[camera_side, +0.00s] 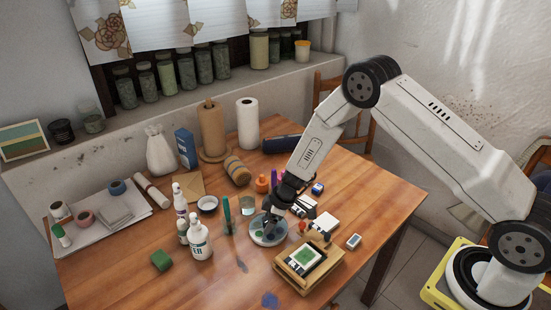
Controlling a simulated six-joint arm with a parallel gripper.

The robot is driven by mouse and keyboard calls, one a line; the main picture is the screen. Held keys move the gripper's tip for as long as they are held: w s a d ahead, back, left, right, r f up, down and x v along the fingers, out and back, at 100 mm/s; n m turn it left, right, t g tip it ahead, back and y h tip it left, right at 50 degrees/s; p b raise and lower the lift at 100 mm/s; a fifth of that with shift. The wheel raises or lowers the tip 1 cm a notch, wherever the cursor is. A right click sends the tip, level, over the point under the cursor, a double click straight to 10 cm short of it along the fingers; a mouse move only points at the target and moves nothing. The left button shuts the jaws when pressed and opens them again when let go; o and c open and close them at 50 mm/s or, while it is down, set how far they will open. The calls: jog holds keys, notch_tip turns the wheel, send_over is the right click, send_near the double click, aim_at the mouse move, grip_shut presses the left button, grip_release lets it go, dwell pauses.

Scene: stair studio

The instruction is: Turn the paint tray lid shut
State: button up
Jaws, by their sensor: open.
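A round pale dish with dark and greenish patches (257,238), which looks like a paint tray, lies on the table near its middle. My gripper (271,222) points down at this dish, with its dark fingers over or in it. The jaws are open; I see nothing held between them. I cannot tell whether the fingertips touch the dish. I cannot make out a lid or hinge on it at this size, and my gripper hides part of it.
A wooden box with a green-and-white top (307,259) stands in front right of the dish. White bottles (199,241) stand to the left, with a green upright item (227,214) between.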

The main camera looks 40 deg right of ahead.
jog(key=shift+c, duration=0.2)
grip_shut()
jog(key=shift+m, duration=0.4)
jog(key=shift+m+t+h, duration=0.4)
jog(key=shift+m+h, duration=0.1)
jog(key=shift+m, duration=0.7)
jog(key=shift+a+m+h, duration=0.1)
jog(key=shift+m+h, duration=0.4)
jog(key=shift+m, duration=1)
jog(key=shift+r, duration=0.1)
jog(key=shift+o, duration=0.2)
grip_release()
